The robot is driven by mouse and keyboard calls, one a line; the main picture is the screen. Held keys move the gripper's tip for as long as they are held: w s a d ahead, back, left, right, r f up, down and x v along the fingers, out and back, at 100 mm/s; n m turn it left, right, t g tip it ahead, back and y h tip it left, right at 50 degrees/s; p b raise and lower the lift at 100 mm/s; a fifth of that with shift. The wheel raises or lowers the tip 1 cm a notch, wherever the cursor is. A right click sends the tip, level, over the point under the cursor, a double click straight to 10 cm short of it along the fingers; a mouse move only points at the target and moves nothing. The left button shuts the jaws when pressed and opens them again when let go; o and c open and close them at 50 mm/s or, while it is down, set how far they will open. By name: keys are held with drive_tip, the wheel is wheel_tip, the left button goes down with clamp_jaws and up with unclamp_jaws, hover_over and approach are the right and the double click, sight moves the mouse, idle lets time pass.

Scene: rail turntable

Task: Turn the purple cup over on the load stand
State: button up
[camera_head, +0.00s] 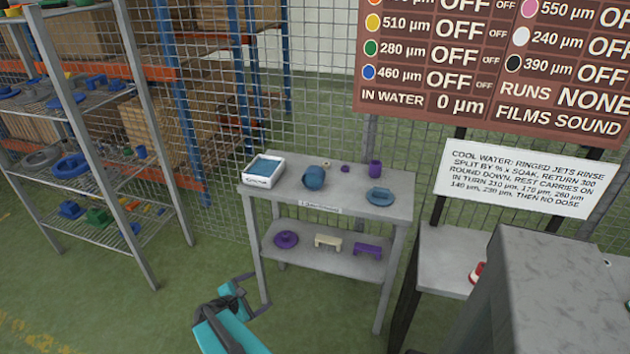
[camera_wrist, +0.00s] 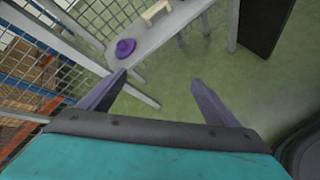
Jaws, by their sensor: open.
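The purple cup (camera_head: 375,169) stands at the back right of the grey two-shelf stand's top (camera_head: 335,199). It is too small to tell surely whether its mouth faces up or down. My gripper (camera_head: 258,292) is in front of the stand, low at its left front leg and well apart from the cup. Its jaws are open and empty; the wrist view also shows the two spread fingers (camera_wrist: 160,78) with bare floor beyond. The cup is not in the wrist view. The small label on the stand's front edge is unreadable.
The top also holds a white-rimmed blue tray (camera_head: 264,171), a blue round vessel (camera_head: 314,177), a blue ring-like piece (camera_head: 380,196) and a small purple piece (camera_head: 345,168). The lower shelf holds a purple disc (camera_head: 286,239) and two small benches. Wire mesh stands behind.

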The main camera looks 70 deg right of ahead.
drive_tip(key=s+d+r+n+t+h+p, duration=0.1)
drive_tip(key=s+d+r+n+h, duration=0.1)
drive_tip(key=d+r+n, duration=0.2)
drive_tip(key=s+d+r+n+h+p, duration=0.2)
drive_tip(key=s+d+r+n, duration=0.1)
drive_tip(key=d+r, duration=0.7)
drive_tip(key=s+d+r+n+t+h+p, duration=0.1)
drive_tip(key=d+r+n, duration=0.4)
drive_tip(key=r, duration=0.6)
drive_tip(key=s+d+h, duration=0.1)
drive_tip(key=d+h, duration=0.1)
drive_tip(key=shift+s+d+t, duration=0.25)
drive_tip(key=shift+d+t, duration=0.05)
drive_tip(key=shift+d+f, duration=0.1)
drive_tip(key=d+b, duration=0.3)
drive_tip(key=shift+w+f, duration=0.1)
drive_tip(key=shift+f, duration=0.05)
drive_tip(key=d+b, duration=0.1)
drive_tip(key=b, duration=0.4)
drive_tip(key=shift+d+b, duration=0.25)
drive_tip(key=shift+b, duration=0.15)
drive_tip(key=d+b, duration=0.1)
drive_tip(key=b, duration=0.5)
